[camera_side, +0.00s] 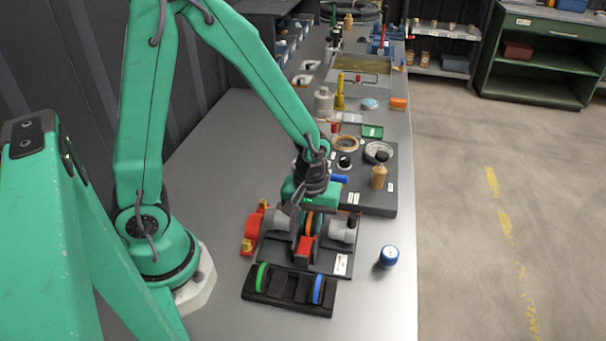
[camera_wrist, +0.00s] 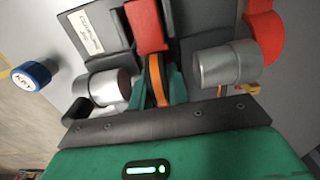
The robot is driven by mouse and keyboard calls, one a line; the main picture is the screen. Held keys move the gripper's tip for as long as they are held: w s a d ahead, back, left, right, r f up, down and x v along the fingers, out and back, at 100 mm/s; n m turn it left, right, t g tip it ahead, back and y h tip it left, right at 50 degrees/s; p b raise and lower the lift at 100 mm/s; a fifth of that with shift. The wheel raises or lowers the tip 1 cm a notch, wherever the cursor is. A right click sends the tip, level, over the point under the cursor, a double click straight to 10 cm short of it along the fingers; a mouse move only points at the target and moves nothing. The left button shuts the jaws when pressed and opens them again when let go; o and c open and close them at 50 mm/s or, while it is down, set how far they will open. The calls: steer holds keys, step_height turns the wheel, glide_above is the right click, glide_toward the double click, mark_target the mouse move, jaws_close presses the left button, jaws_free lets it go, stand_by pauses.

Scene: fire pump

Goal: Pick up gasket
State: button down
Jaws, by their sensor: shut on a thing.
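My gripper (camera_side: 308,215) is over the pump fixture (camera_side: 272,252), pointing down. It is shut on an orange ring-shaped gasket (camera_side: 309,223). In the wrist view the orange gasket (camera_wrist: 155,80) stands on edge between the teal fingers of my gripper (camera_wrist: 156,95), with a dark band along it. Its lower part is hidden. Grey cylindrical parts (camera_wrist: 228,65) (camera_wrist: 105,88) lie on either side of it, and a red block (camera_wrist: 147,27) is in front. I cannot tell whether the gasket touches the fixture.
A black rack (camera_side: 290,288) in front holds a green ring (camera_side: 262,276) and a blue ring (camera_side: 318,289), with empty slots between. A dark tray (camera_side: 375,205) with a wooden-handled tool (camera_side: 379,172) lies behind. The front right bench is clear.

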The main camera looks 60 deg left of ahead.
steer(key=shift+r, duration=0.95)
steer(key=shift+s+d+r, duration=0.15)
steer(key=shift+d+r, duration=0.05)
steer(key=shift+r, duration=0.4)
steer(key=shift+s+d+r, duration=0.1)
steer(key=shift+d+r, duration=0.1)
steer(key=shift+r, duration=0.4)
steer(key=s+d+r, duration=0.6)
steer(key=s+d, duration=0.1)
steer(key=d, duration=0.1)
steer(key=shift+r, duration=0.2)
steer(key=shift+w, duration=0.1)
steer(key=m, duration=0.5)
glide_toward(310, 219)
steer(key=w+d+r, duration=0.2)
steer(key=w+d, duration=0.1)
steer(key=w, duration=0.1)
steer(key=w+a+r+m, duration=0.2)
steer(key=w+a+m, duration=0.2)
steer(key=w+a, duration=0.3)
steer(key=shift+w+a+r, duration=0.15)
steer(key=shift+a+r, duration=0.15)
steer(key=shift+a, duration=0.55)
